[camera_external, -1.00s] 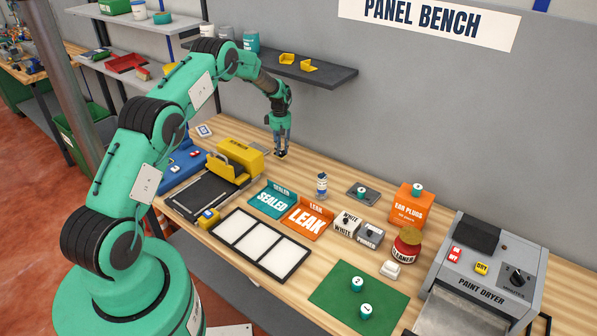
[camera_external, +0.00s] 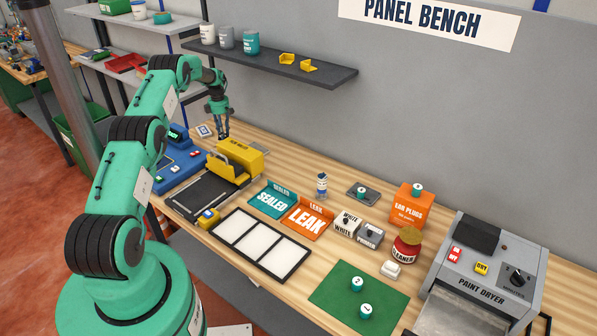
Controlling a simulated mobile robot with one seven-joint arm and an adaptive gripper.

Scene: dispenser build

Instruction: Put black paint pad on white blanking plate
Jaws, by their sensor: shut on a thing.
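My gripper (camera_external: 222,133) is at the back left of the bench, behind the yellow machine, with its fingers pointing down. It is shut on a small dark thing at its tips, which looks like the black paint pad; the fingers and the small size hide its shape. A small white plate with a dark mark (camera_external: 204,131) lies on the bench just left of my gripper and may be the white blanking plate. My gripper is close to it in the picture; I cannot tell the height between them.
The yellow machine (camera_external: 241,158) stands in front of my gripper, and a blue device (camera_external: 180,165) stands to its left. A black frame with white panels (camera_external: 223,230) lies farther forward. A dark shelf (camera_external: 330,79) hangs on the wall. Bench wood right of the gripper is clear.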

